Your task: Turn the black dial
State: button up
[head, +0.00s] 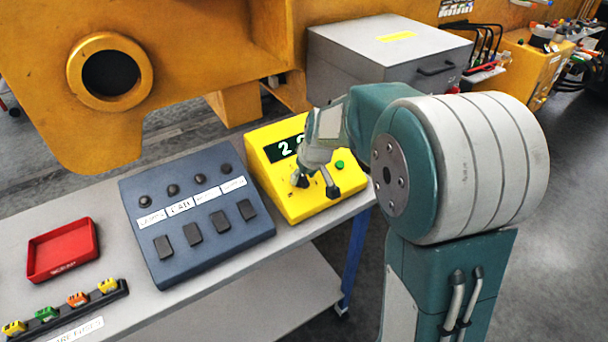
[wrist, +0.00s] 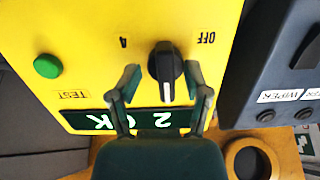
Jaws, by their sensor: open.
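The black dial (wrist: 165,62) sits on the yellow panel (wrist: 90,30) in the wrist view. My gripper (wrist: 161,71) is open, with one finger on each side of the dial and small gaps showing on both sides. In the head view my gripper (head: 316,185) is over the front part of the yellow box (head: 268,148), and I cannot make out the dial there. The display reads "2 OK", upside down in the wrist view.
A green button (wrist: 47,66) with a "TEST" label is on the same panel. A blue-grey switch box (head: 195,215) stands close to the left in the head view. A red tray (head: 62,250) and a rack of small coloured items (head: 65,310) lie farther left. A grey case (head: 385,50) stands behind.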

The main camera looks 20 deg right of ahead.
jog(key=shift+a, duration=0.15)
jog(key=c, duration=0.7)
jog(key=shift+a, duration=0.2)
grip_shut()
jog(key=shift+d, duration=0.15)
jog(key=shift+m, duration=0.3)
jog(key=m, duration=0.5)
jog(key=shift+y, duration=0.4)
jog(key=m, duration=0.5)
jog(key=shift+d+m, duration=0.15)
jog(key=shift+m, duration=0.25)
